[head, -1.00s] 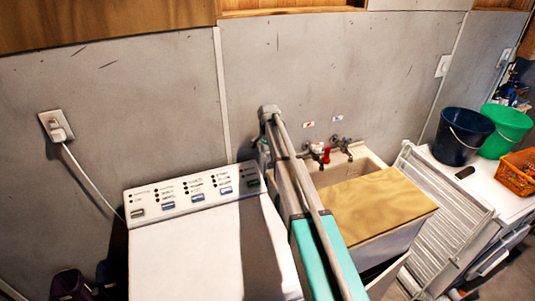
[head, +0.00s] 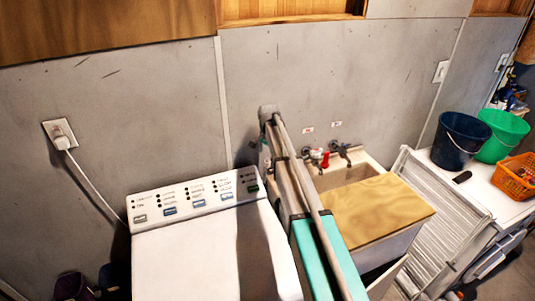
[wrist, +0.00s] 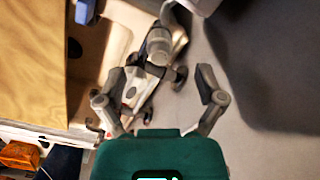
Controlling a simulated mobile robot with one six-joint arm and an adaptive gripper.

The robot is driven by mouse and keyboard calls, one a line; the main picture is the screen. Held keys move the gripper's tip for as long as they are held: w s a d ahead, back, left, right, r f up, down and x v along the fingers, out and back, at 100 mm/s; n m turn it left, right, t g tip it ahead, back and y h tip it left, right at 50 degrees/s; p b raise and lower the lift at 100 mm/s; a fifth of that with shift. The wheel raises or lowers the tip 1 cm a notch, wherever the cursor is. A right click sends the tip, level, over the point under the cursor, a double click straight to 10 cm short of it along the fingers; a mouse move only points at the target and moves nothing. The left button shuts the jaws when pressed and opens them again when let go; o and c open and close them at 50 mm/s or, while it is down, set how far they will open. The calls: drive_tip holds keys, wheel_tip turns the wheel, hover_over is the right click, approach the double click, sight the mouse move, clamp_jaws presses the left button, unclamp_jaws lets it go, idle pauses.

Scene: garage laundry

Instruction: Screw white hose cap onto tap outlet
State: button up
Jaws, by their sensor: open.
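In the head view a tap with a red handle (head: 319,157) and a metal tap (head: 343,149) stick out from the wall above the sink, just right of my arm. My arm hides most of my gripper there. In the wrist view my gripper (wrist: 160,80) is open, with its two fingers apart. Metal tap parts (wrist: 139,90) show between and beyond the fingers. A pale grey cylinder (wrist: 159,46) is beyond the fingertips; I cannot tell whether it is the white hose cap or part of the tap. Nothing is clearly held.
The washing machine (head: 190,255) stands left of my arm. A wooden board (head: 375,210) covers part of the sink (head: 350,175). A folded white rack (head: 435,210), a dark blue bucket (head: 460,139), a green bucket (head: 502,137) and an orange basket (head: 516,177) are at right.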

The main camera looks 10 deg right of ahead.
drive_tip(key=shift+n, duration=0.3)
drive_tip(key=n, duration=0.3)
drive_tip(key=shift+n, duration=1.1)
drive_tip(key=n, duration=0.3)
drive_tip(key=shift+n, duration=1.4)
drive_tip(key=shift+n, duration=2.9)
